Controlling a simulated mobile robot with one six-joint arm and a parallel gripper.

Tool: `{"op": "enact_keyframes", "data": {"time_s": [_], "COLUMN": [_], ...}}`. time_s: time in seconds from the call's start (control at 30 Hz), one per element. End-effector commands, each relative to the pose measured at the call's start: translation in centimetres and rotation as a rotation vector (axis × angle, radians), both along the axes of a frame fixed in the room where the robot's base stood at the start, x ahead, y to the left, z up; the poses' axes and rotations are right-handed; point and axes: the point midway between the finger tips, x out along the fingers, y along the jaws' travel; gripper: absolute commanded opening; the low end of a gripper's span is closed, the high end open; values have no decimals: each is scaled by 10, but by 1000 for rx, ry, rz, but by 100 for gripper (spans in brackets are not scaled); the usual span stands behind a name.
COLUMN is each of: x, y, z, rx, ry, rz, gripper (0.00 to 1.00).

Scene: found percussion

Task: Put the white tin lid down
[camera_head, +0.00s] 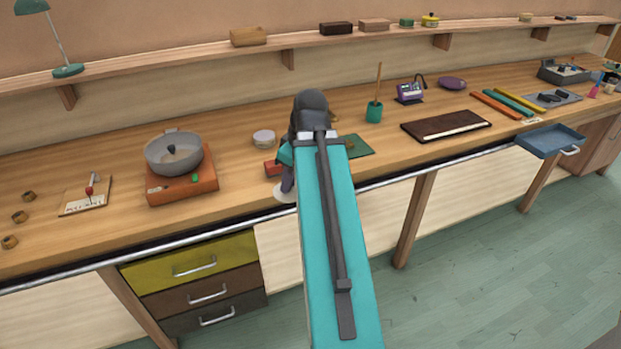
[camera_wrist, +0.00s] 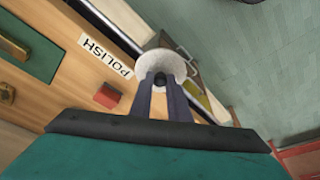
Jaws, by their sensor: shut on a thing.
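The white tin lid (camera_wrist: 166,62) is a pale round disc at the fingertips of my gripper (camera_wrist: 160,82) in the wrist view. My gripper is shut on it by a small dark knob-like part. In the head view the lid (camera_head: 284,193) shows below my gripper (camera_head: 288,182), near the bench's front edge, partly hidden by my arm. I cannot tell whether it touches the bench. A "POLISH" label (camera_wrist: 105,57) lies on the wood beside the lid in the wrist view.
A red block (camera_head: 272,168) is close by; it also shows in the wrist view (camera_wrist: 107,96). A round pale tin (camera_head: 264,138) stands behind it. A green mat (camera_head: 358,146) lies right of my gripper. An orange burner (camera_head: 182,188) with a grey pan (camera_head: 173,153) stands left.

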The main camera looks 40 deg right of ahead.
Motion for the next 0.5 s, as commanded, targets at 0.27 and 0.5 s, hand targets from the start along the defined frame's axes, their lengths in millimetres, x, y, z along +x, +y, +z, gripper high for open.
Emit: {"op": "enact_keyframes", "data": {"time_s": [0.27,0.5], "x": [39,66], "y": [62,117], "z": [-7,-13], "rx": [0,0], "ry": [1,2], "rz": [93,148], "gripper": [0,0]}}
